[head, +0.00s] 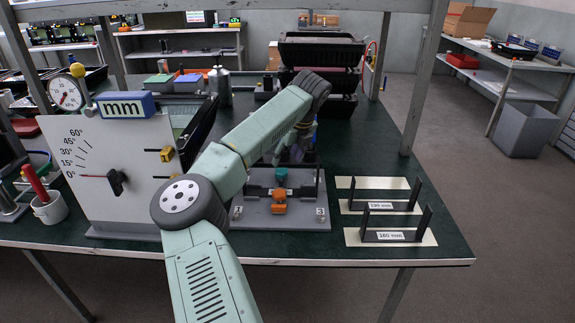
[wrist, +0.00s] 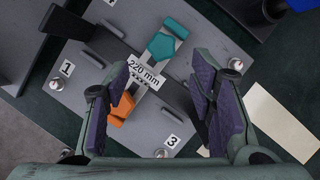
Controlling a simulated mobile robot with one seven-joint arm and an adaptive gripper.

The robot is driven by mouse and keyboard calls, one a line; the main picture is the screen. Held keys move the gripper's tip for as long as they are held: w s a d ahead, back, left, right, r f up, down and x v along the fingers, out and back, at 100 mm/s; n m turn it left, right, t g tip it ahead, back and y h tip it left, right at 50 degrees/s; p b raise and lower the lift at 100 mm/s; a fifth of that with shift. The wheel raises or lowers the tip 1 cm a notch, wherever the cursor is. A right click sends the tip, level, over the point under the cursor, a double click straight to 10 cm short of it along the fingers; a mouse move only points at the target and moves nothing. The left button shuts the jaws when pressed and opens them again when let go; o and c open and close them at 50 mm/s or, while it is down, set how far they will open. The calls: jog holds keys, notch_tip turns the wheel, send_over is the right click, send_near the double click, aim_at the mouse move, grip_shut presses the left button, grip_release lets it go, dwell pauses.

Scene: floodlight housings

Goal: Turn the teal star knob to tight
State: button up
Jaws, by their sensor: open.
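The teal star knob (wrist: 162,46) sits on a grey fixture plate (wrist: 52,88) in the wrist view, with a teal block-like part at its upper right. In the head view the teal knob (head: 280,174) stands behind an orange part (head: 279,197), which also shows in the wrist view (wrist: 122,108). A "220 mm" label (wrist: 143,72) lies between them. My gripper (wrist: 165,92) is open and empty, its purple-padded fingers apart above the plate. The teal knob appears beyond the fingertips, apart from them. In the head view my arm hides most of the gripper.
Small metal posts (wrist: 236,65) and number labels stand at the plate's corners. A white dial board (head: 105,165) is left of the plate. Two black brackets (head: 390,234) on pale cards are at right. Black housings (head: 318,55) are stacked behind. Green bench is free at far right.

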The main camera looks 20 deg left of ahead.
aim_at(282, 172)
jog(key=p+x, duration=0.1)
jog(key=x, duration=0.6)
jog(key=shift+d+p, duration=0.1)
jog(key=shift+p, duration=0.25)
jog(key=shift+c, duration=0.6)
jog(key=c, duration=1)
jog(key=shift+c, duration=0.2)
